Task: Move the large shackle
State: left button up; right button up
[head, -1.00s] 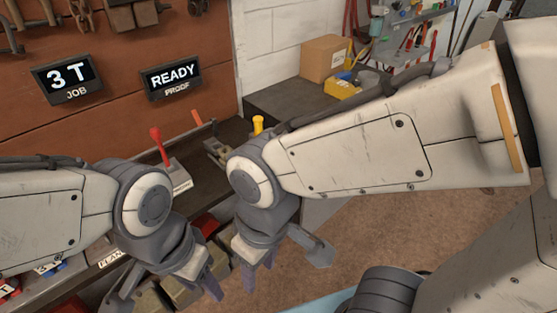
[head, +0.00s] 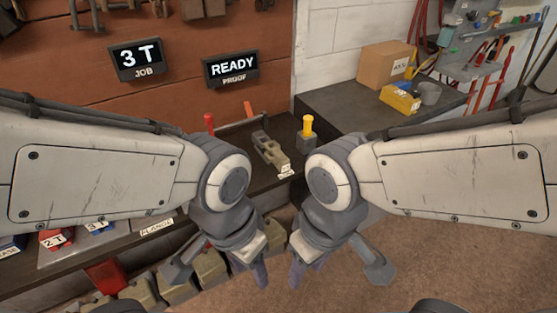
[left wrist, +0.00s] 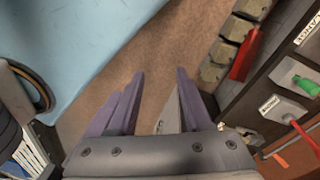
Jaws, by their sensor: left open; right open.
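My left gripper (head: 251,268) is open and empty, pointing down in front of the bench in the head view. Its spread purple-grey fingers also show in the left wrist view (left wrist: 155,105), over brown floor. My right gripper (head: 306,268) is open and empty, close beside the left one and pointing down. I cannot single out the large shackle. Dark shackle-like pieces (head: 85,12) hang on the brown wall panel at the top left, cut by the frame edge. Neither gripper touches anything.
The bench carries a metal fixture (head: 270,150), a red lever (head: 209,122) and a yellow-topped post (head: 308,127). Wall displays read 3 T (head: 136,60) and READY (head: 231,69). Heavy blocks (head: 180,284) line the floor below the bench. Brown floor is clear at right.

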aim_at(281, 162)
jog(key=u, duration=0.1)
jog(key=k, duration=0.4)
jog(key=z, duration=0.9)
jog(key=i, duration=1.25)
jog(key=u, duration=0.95)
jog(key=i, duration=0.3)
jog(key=u, duration=0.25)
